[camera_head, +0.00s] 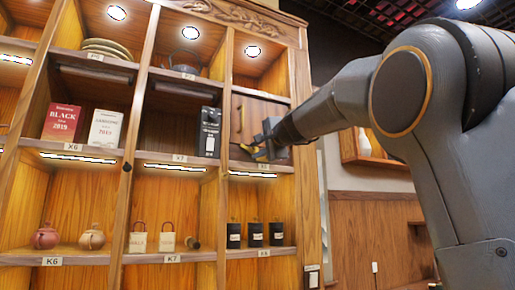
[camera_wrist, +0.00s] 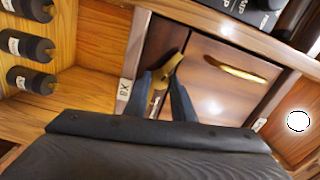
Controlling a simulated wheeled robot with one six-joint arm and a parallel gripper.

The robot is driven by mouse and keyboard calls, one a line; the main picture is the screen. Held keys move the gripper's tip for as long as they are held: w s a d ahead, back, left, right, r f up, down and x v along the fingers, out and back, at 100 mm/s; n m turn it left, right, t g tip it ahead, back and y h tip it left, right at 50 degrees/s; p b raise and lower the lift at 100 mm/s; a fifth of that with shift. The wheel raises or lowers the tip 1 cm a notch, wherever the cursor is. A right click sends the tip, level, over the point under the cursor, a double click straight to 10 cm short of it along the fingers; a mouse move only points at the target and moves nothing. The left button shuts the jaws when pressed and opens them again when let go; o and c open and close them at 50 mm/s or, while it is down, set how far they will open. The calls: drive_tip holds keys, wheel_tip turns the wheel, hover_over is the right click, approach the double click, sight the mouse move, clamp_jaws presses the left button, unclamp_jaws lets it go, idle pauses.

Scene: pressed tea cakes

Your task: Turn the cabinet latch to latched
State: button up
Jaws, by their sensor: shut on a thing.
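The brass cabinet latch (camera_wrist: 170,72) sits at the edge of a small dark wooden door (camera_wrist: 215,95) in the wrist view. My gripper (camera_wrist: 163,98) has its two dark fingers on either side of the latch and is shut on it. The latch slants in the wrist view; whether it is latched I cannot tell. In the head view, my gripper (camera_head: 264,148) reaches the lower part of the door (camera_head: 262,112), and a yellow bit of the latch shows beside the fingers. The door looks closed and carries a curved brass handle (camera_wrist: 228,60).
The door is set in a tall wooden shelf cabinet with dividers. Black canisters (camera_head: 255,234) stand in the compartment below. A black box (camera_head: 208,132) stands in the compartment to the left. Red and white boxes (camera_head: 62,121) stand farther left. My arm comes in from the right.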

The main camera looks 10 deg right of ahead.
drive_tip(key=m+p, duration=0.1)
drive_tip(key=m, duration=0.2)
drive_tip(key=shift+m, duration=0.4)
drive_tip(key=m+p, duration=0.1)
drive_tip(key=m, duration=0.2)
drive_tip(key=shift+p, duration=0.35)
drive_tip(key=m+p, duration=0.2)
drive_tip(key=m, duration=0.4)
drive_tip(key=shift+f, duration=0.2)
drive_tip(key=o, duration=1.1)
drive_tip(key=shift+c, duration=0.2)
drive_tip(key=b+v, duration=0.2)
drive_tip(key=v, duration=0.6)
